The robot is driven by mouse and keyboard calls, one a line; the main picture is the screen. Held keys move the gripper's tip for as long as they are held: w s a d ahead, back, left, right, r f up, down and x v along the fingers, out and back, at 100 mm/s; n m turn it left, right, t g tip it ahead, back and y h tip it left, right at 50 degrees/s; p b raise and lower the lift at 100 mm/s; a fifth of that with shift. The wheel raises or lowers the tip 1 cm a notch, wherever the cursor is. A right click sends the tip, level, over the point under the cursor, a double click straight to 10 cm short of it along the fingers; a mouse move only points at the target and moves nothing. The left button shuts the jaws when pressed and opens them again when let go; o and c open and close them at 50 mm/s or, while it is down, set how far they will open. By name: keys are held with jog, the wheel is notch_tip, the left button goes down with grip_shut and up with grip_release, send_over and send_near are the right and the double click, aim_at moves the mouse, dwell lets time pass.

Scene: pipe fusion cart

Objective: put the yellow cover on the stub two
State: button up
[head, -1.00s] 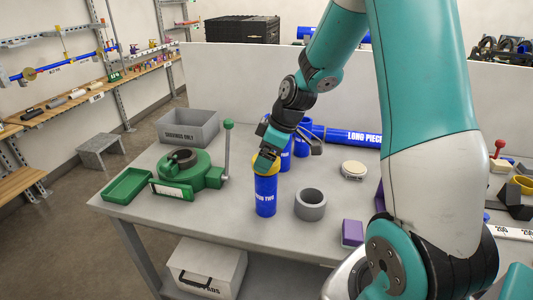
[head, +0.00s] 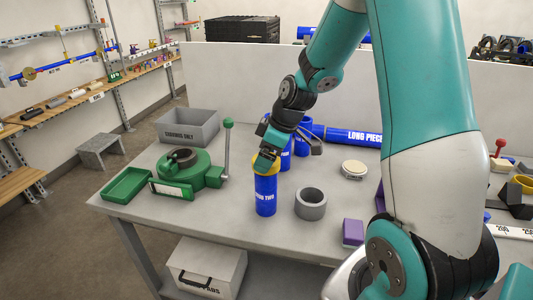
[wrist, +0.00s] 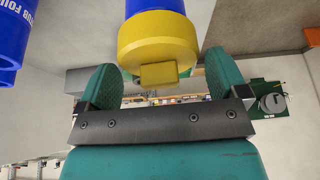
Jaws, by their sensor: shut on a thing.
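The yellow cover (head: 259,166) sits at the top end of the upright blue stub two (head: 265,195) in the head view. My gripper (head: 266,158) is at the cover from above, shut on it. In the wrist view the yellow cover (wrist: 158,42) lies between the two teal fingers of my gripper (wrist: 160,78), its small tab facing the palm. The blue stub (wrist: 155,7) shows directly beyond the cover, in line with it. How far the cover is seated is hard to tell.
Other blue stubs (head: 302,147) stand just behind my gripper. A long blue pipe (head: 350,136) lies at the back. A grey ring (head: 310,204) stands to the right, a green clamp tool (head: 190,168) to the left. A grey bin (head: 188,127) is at back left.

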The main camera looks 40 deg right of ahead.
jog(key=shift+f+b, duration=1.15)
jog(key=shift+f, duration=0.3)
jog(key=o, duration=0.6)
jog(key=b+v, duration=0.1)
jog(key=v, duration=1.6)
jog(key=shift+r, duration=0.25)
jog(key=s+a+f+g+y, duration=0.1)
jog(key=s+a, duration=0.2)
jog(key=a, duration=0.6)
jog(key=s+a+f+g, duration=0.1)
jog(key=s+a, duration=0.1)
jog(key=a, duration=0.7)
jog(key=shift+m+g, duration=0.4)
jog(key=shift+g, duration=0.4)
jog(key=s+a+f, duration=0.1)
jog(key=s+a, duration=0.2)
jog(key=s, duration=0.1)
jog(key=s+a+f, duration=0.1)
jog(key=s+a, duration=0.2)
jog(key=s, duration=0.1)
jog(key=s+a+f, duration=0.1)
jog(key=s+a, duration=0.1)
jog(key=s, duration=0.2)
jog(key=shift+a, duration=0.4)
